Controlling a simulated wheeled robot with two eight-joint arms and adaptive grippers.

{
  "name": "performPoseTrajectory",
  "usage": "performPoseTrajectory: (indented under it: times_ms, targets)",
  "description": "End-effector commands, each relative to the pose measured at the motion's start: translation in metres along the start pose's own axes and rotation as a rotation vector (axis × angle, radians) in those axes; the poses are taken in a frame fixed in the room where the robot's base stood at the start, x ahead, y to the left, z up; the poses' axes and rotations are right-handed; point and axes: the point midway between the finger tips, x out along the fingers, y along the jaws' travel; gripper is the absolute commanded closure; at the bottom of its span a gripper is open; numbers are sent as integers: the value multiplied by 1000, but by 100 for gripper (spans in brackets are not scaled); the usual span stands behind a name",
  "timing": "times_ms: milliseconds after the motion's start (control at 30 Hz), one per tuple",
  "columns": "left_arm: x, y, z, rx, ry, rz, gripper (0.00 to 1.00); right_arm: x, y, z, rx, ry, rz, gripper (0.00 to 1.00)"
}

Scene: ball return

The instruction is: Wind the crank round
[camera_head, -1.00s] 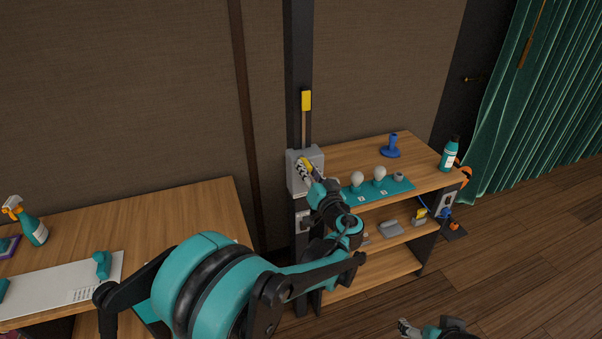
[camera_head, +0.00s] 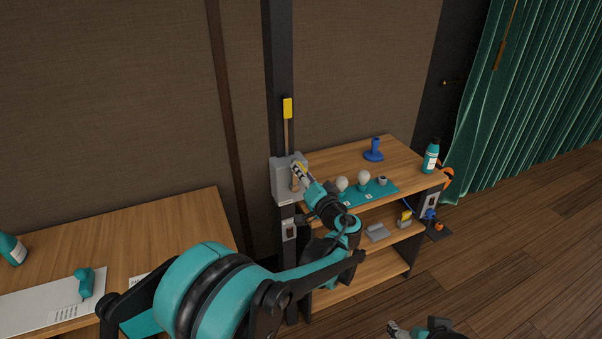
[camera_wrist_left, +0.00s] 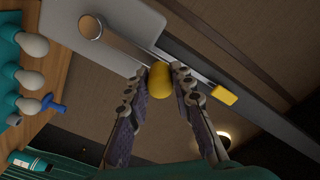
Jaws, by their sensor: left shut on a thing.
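The crank's grey box (camera_head: 283,184) is mounted on a dark upright post. In the left wrist view, the box (camera_wrist_left: 130,20) carries a round metal hub (camera_wrist_left: 91,26) with a crank arm (camera_wrist_left: 125,47) leading from it to a yellow knob (camera_wrist_left: 159,84). My left gripper (camera_head: 299,170) is at the front of the box, over its upper right part. In the wrist view its fingers (camera_wrist_left: 160,80) are shut on the yellow knob, one on each side. My right gripper (camera_head: 393,328) shows small at the bottom edge, away from the crank; its jaws are unclear.
A yellow-topped lever (camera_head: 287,108) stands above the box. A wooden shelf unit (camera_head: 335,153) to the right holds white bulbs on a teal mat (camera_head: 382,189), a blue stand (camera_head: 374,152) and a teal bottle (camera_head: 431,157). A wooden table (camera_head: 170,225) is at left.

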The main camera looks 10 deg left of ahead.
Motion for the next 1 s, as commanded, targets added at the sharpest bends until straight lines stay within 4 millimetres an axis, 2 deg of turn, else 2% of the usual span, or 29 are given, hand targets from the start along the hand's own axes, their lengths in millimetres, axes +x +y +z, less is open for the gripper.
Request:
performPoseTrajectory:
  times_ms: [100, 133, 200, 567, 667, 1000]
  targets:
    - [0, 1, -2, 2, 4, 1, 100, 0, 0, 0, 0, 0, 0, 22]
    - [0, 1, -2, 2, 4, 1, 69, 0, 0, 0, 0, 0, 0, 22]
    - [0, 1, -2, 2, 4, 1, 56, 0, 0, 0, 0, 0, 0, 22]
    - [-5, 1, -1, 0, 3, 2, 56, 0, 0, 0, 0, 0, 0, 22]
    - [-18, 1, -1, 0, 3, 2, 56, 0, 0, 0, 0, 0, 0, 22]
    - [-90, 1, -2, 1, 5, 4, 56, 0, 0, 0, 0, 0, 0, 22]
